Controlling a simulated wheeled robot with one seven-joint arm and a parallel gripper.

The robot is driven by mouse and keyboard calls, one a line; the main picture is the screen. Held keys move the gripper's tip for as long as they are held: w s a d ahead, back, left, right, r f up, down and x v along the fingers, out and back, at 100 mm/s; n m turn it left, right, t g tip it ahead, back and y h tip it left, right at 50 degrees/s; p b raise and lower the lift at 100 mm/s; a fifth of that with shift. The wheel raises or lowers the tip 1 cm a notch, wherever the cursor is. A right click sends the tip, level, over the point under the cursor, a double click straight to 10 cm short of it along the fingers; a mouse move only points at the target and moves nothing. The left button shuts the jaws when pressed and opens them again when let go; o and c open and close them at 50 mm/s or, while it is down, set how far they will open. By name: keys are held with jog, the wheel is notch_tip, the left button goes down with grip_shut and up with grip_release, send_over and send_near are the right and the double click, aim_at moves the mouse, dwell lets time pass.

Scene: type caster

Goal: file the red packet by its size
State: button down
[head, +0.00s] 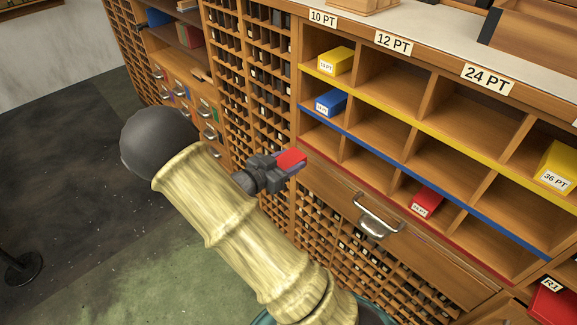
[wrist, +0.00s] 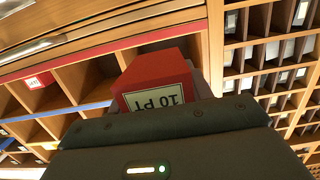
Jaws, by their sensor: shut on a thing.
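My gripper (head: 280,165) is shut on the red packet (head: 291,160). In the wrist view the red packet (wrist: 158,70) shows a white label reading 10 PT, upside down in the picture. In the head view it is at the left end of the red-edged bottom row (head: 362,182), by the 10 PT column. I cannot tell how far it is from the shelf edge. The 10 PT sign (head: 323,18) heads the left column; the 12 PT sign (head: 393,42) and 24 PT sign (head: 487,77) are to its right. The fingertips are mostly hidden.
A yellow packet (head: 337,60) and a blue packet (head: 331,102) lie in the left column's upper rows. Another red packet (head: 427,201) lies further right in the bottom row. A drawer handle (head: 377,217) sticks out below. A yellow 36 PT packet (head: 558,168) is at the right.

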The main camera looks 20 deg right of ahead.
aim_at(300, 152)
jog(key=shift+r+p, duration=0.2)
jog(key=shift+p, duration=0.2)
jog(key=shift+w+d+f, duration=0.1)
jog(key=shift+d, duration=0.15)
jog(key=shift+r+x, duration=0.2)
jog(key=shift+x, duration=1.1)
jog(key=shift+r+x, duration=0.2)
jog(key=shift+x, duration=1.1)
jog(key=shift+p, duration=0.4)
jog(key=shift+r+x, duration=0.2)
jog(key=shift+x, duration=1)
jog(key=shift+r+x, duration=0.2)
jog(key=shift+x, duration=1.05)
jog(key=shift+r+x, duration=0.15)
jog(key=shift+x, duration=1.05)
dwell(0.7)
